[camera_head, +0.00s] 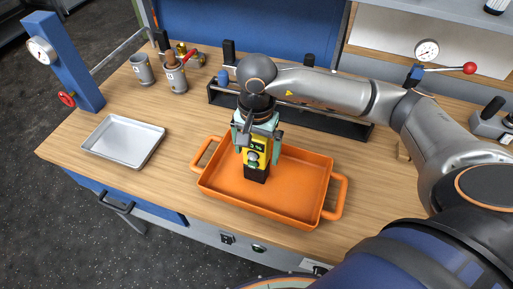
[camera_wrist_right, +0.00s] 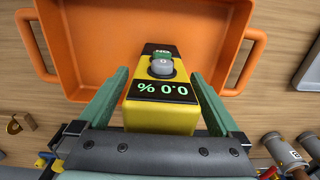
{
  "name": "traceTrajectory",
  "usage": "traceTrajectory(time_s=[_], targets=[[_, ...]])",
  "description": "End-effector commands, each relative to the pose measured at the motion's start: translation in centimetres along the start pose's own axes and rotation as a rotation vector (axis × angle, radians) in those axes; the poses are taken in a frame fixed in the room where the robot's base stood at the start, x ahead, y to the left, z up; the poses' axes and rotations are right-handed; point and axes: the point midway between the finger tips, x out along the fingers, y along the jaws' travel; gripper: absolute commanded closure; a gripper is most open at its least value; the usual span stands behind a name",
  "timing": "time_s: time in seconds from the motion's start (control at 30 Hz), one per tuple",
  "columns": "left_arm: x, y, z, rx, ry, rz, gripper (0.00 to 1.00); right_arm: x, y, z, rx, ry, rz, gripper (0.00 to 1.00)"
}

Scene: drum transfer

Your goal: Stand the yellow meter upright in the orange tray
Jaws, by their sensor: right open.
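The yellow meter (camera_head: 256,160) stands upright in the orange tray (camera_head: 305,178), toward its left half, with its black end down. Its lit display and grey knob face the front. The meter also shows in the right wrist view (camera_wrist_right: 160,120), with the tray (camera_wrist_right: 95,40) beyond it. My right gripper (camera_head: 258,142) is above the tray, with its green fingers on either side of the meter's upper part. The fingers are open, and gaps show beside the meter in the wrist view. The contact under the meter's base is hard to see. My left gripper is out of view.
A silver tray (camera_head: 124,140) lies left of the orange tray. Grey cups (camera_head: 176,78) and a blue post with a gauge (camera_head: 68,65) stand at the back left. A black rack (camera_head: 325,121) lies behind the orange tray. The tray's right part is empty.

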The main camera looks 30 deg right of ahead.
Motion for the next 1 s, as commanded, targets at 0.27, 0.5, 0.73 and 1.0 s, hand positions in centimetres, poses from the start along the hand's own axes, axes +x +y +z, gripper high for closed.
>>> traceTrajectory(time_s=[0.27, 0.5, 0.73, 1.0], targets=[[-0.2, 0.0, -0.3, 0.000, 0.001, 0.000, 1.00, -1.0, -0.1, -0.1, 0.000, 0.002, -0.004, 0.00], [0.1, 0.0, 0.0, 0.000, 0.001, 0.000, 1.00, -6.2, -0.1, -0.1, 0.000, 0.004, -0.006, 0.00], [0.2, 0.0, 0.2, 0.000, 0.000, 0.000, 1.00, -10.6, -0.1, 0.0, 0.000, 0.002, -0.003, 0.00], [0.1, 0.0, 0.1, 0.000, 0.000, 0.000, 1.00, -12.3, 0.0, 0.0, 0.000, 0.000, 0.000, 0.00]])
